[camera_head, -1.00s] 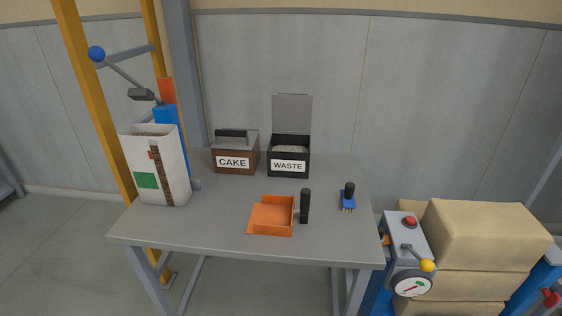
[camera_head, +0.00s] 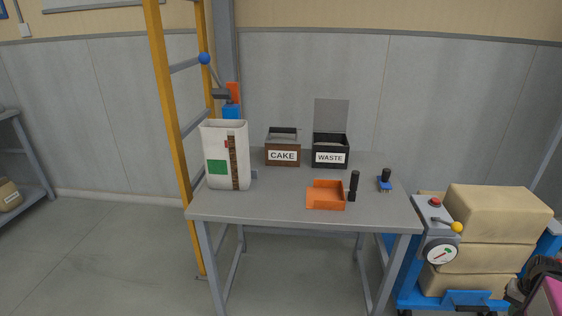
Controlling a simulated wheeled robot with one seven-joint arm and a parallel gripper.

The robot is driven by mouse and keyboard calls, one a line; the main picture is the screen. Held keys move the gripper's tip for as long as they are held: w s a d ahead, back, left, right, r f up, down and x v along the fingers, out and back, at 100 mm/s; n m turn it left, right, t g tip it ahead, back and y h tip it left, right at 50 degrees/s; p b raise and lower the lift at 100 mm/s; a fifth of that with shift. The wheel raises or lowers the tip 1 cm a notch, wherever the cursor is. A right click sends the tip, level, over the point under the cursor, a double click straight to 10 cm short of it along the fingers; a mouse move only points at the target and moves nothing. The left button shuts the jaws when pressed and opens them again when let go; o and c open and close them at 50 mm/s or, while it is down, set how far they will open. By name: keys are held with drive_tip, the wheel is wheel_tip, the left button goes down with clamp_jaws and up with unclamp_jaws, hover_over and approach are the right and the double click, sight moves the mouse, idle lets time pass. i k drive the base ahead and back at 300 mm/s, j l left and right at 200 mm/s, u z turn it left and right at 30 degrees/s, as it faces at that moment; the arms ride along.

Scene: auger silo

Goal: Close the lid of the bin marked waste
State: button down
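The black bin marked WASTE (camera_head: 330,158) stands at the back right of the table. Its grey lid (camera_head: 331,114) is open and stands upright along the rear edge of the bin. Pale contents showed inside it in the earlier frame; now the inside is hard to make out.
A bin marked CAKE (camera_head: 283,156) stands left of the waste bin. The grey table (camera_head: 270,202) also holds a paper sack (camera_head: 226,155), an orange scoop (camera_head: 326,196) with a black handle and a blue brush (camera_head: 384,183). A loaded blue cart (camera_head: 470,300) stands at right.

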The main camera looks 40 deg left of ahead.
sight(330, 115)
drive_tip(key=u, duration=1.7)
drive_tip(key=k+l, duration=0.15)
drive_tip(key=k, duration=0.2)
drive_tip(key=i+u, duration=0.05)
